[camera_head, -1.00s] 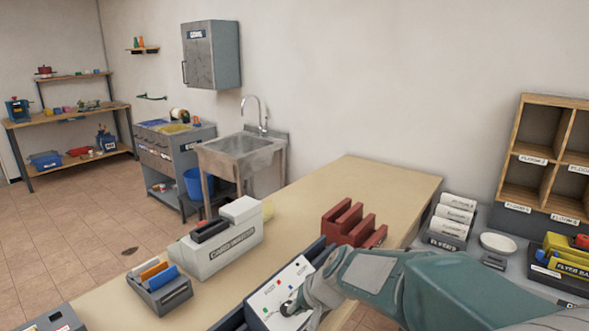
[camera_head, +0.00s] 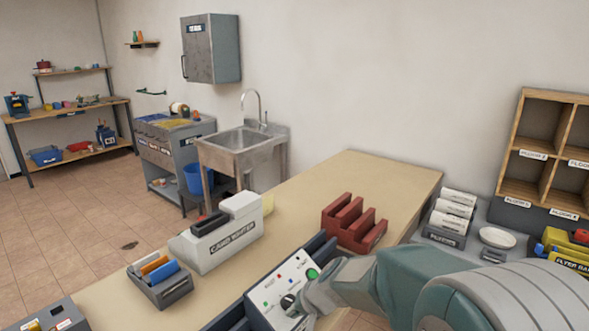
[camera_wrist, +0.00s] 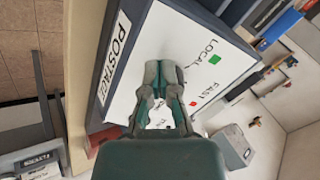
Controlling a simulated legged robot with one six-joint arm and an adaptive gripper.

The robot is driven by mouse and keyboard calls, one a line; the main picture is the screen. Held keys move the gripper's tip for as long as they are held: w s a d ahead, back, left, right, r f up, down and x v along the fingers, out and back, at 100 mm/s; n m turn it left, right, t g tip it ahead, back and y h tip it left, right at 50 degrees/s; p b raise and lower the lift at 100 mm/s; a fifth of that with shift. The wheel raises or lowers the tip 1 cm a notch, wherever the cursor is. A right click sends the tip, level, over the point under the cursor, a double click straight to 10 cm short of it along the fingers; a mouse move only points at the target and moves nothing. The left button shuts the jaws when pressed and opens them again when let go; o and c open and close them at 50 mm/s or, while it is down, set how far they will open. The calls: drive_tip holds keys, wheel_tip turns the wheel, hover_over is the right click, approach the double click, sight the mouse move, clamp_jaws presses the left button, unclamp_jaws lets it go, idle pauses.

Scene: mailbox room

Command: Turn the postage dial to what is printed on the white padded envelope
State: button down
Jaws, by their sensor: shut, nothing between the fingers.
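The postage panel (camera_head: 268,296) is a white sloped face in a dark housing on the wooden counter, with coloured marks and a dark dial (camera_head: 288,302). A bright green round spot (camera_head: 312,274) shows near its upper right corner. In the wrist view the panel (camera_wrist: 140,55) reads POSTAGE, with LOCAL by a green mark and FAST by a red mark. My gripper (camera_wrist: 163,72) is shut and empty, in front of the panel. My gripper also shows beside the dial (camera_head: 303,300); I cannot tell whether they touch. The dial is hidden in the wrist view. I cannot make out a white padded envelope.
A red slotted rack (camera_head: 355,225) stands behind the panel on the counter. A white labelled machine (camera_head: 222,240) and a grey tray of coloured items (camera_head: 160,280) stand to the left. Wooden floor-labelled cubbies (camera_head: 545,150) are at the right. The counter's far end is clear.

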drive_tip(key=shift+w+a+f, duration=0.15)
drive_tip(key=shift+f, duration=0.1)
drive_tip(key=shift+w+r, duration=0.15)
drive_tip(key=shift+w, duration=0.1)
idle(0.6)
drive_tip(key=shift+a+r, duration=0.2)
drive_tip(key=shift+a, duration=0.2)
drive_tip(key=shift+s, duration=0.15)
drive_tip(key=shift+s+a+f, duration=0.1)
drive_tip(key=shift+s, duration=0.15)
drive_tip(key=shift+v, duration=3)
